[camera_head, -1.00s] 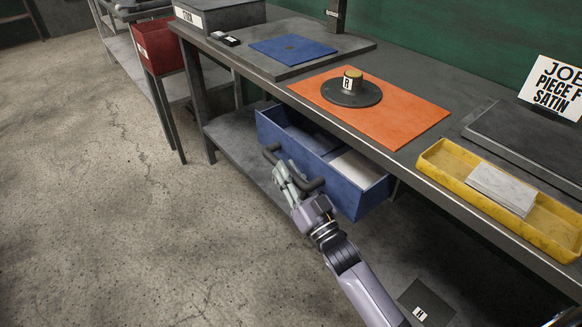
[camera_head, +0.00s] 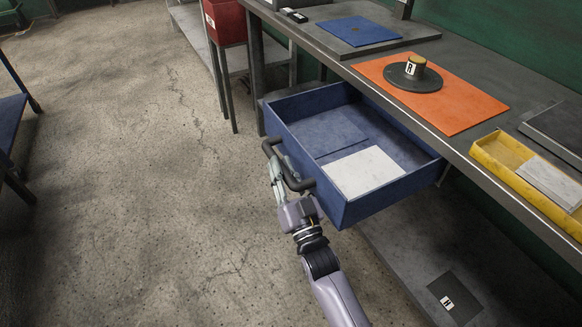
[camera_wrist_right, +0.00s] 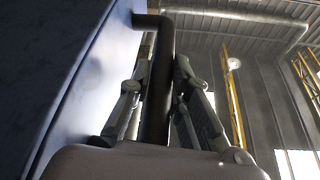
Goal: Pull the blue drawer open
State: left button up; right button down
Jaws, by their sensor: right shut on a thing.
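The blue drawer (camera_head: 355,206) is pulled far out from under the bench in the head view. A blue piece and a white pad (camera_head: 362,171) lie flat inside it. My right gripper (camera_head: 276,172) is at the dark bar handle (camera_head: 293,180) on the drawer's front. In the right wrist view the handle (camera_wrist_right: 160,75) runs between the two fingers (camera_wrist_right: 160,100), which are shut on it. The blue drawer front (camera_wrist_right: 85,85) shows at the left of that view. My left gripper is not in view.
The bench (camera_head: 470,70) holds an orange mat (camera_head: 460,105) with a round dark fixture (camera_head: 413,75), a blue mat (camera_head: 358,31) and a yellow tray (camera_head: 497,150). A red bin (camera_head: 226,20) stands behind the drawer's left.

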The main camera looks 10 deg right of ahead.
jog(key=c, duration=1.5)
grip_release()
jog(key=v, duration=1.2)
